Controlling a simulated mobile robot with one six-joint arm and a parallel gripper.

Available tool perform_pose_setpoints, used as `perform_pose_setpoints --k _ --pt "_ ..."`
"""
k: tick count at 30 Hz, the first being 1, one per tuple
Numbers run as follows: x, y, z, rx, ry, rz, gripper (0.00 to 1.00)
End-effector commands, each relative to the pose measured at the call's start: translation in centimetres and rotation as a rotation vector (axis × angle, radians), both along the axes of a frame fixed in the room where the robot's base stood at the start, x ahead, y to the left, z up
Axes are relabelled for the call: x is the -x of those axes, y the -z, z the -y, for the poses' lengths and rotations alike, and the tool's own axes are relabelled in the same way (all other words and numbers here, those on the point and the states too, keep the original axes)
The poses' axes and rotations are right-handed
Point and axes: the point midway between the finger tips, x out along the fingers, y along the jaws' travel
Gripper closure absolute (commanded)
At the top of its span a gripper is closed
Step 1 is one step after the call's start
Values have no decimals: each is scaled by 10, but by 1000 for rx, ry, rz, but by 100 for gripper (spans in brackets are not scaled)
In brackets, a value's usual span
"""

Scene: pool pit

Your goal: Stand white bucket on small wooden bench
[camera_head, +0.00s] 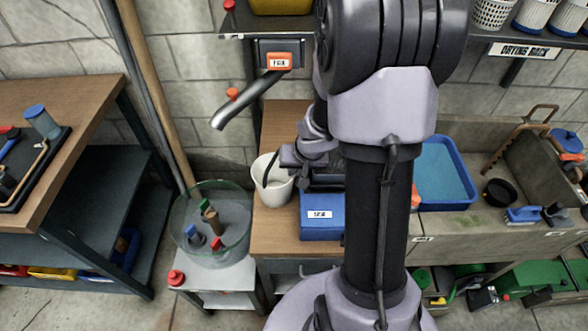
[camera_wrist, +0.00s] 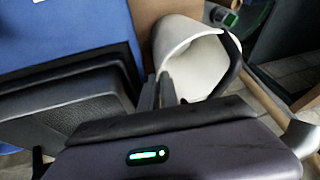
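The white bucket (camera_head: 272,187) is at the left end of a brown wooden bench top (camera_head: 275,232), beside a blue box. It looks roughly upright; I cannot tell whether its base touches the wood. My gripper (camera_head: 290,163) is at the bucket's right rim, partly hidden by my arm. In the wrist view the bucket (camera_wrist: 207,68) shows its open mouth and a dark handle. My gripper's two fingers (camera_wrist: 158,92) are close together there, one on each side of the bucket's near wall, and seem to pinch it.
A blue box (camera_head: 321,222) stands right of the bucket. A glass bowl (camera_head: 190,245) with several small items stands on a low stand at left. A tap (camera_head: 240,103) juts out above. A blue tray (camera_head: 447,172) lies in the sink area at right.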

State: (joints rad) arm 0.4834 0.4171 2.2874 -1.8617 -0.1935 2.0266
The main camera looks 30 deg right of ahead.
Motion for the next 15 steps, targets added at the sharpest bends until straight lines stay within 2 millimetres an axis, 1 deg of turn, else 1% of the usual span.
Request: perform_pose_setpoints --k 1,2,3,4,12,14,15 --pt "0 1 0 0 0 0 91" --pt "0 1 0 0 0 0 85" --pt "0 1 0 0 0 0 77" --pt "0 1 0 0 0 0 73" --pt "0 1 0 0 1 0 73" --pt "0 -5 0 0 1 0 73" --pt "3 -13 0 0 2 0 73"
